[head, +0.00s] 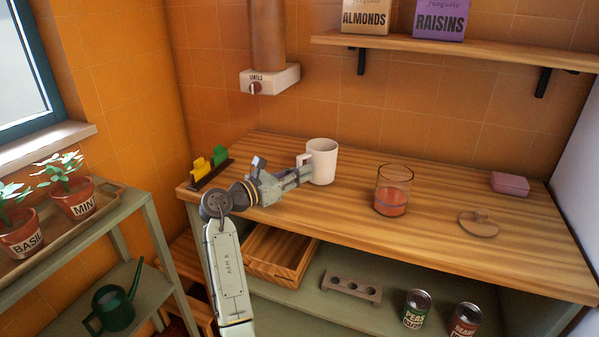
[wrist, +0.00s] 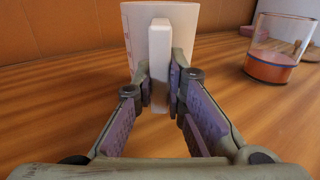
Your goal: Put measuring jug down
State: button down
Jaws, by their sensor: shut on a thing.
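The measuring jug (head: 322,162) is a white, upright vessel with a handle on its left side, at the left-middle of the wooden counter. My gripper (head: 305,174) reaches it from the left. In the wrist view the jug (wrist: 198,32) stands straight ahead, and my gripper (wrist: 161,88) is shut on its pale handle (wrist: 159,60), one finger on each side. The jug's base looks to be at or very near the counter top; I cannot tell whether it touches.
A glass with red contents (head: 393,190) stands right of the jug on the counter (head: 330,215). A round wooden lid (head: 478,224) and a pink box (head: 510,183) lie farther right. Yellow and green pieces (head: 210,163) sit at the left end. A shelf (head: 450,50) hangs above.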

jog(key=shift+f+p, duration=0.35)
jog(key=shift+f, duration=0.05)
jog(key=c, duration=1.6)
grip_release()
jog(key=shift+o, duration=0.2)
jog(key=v, duration=1.2)
jog(key=shift+a, duration=0.1)
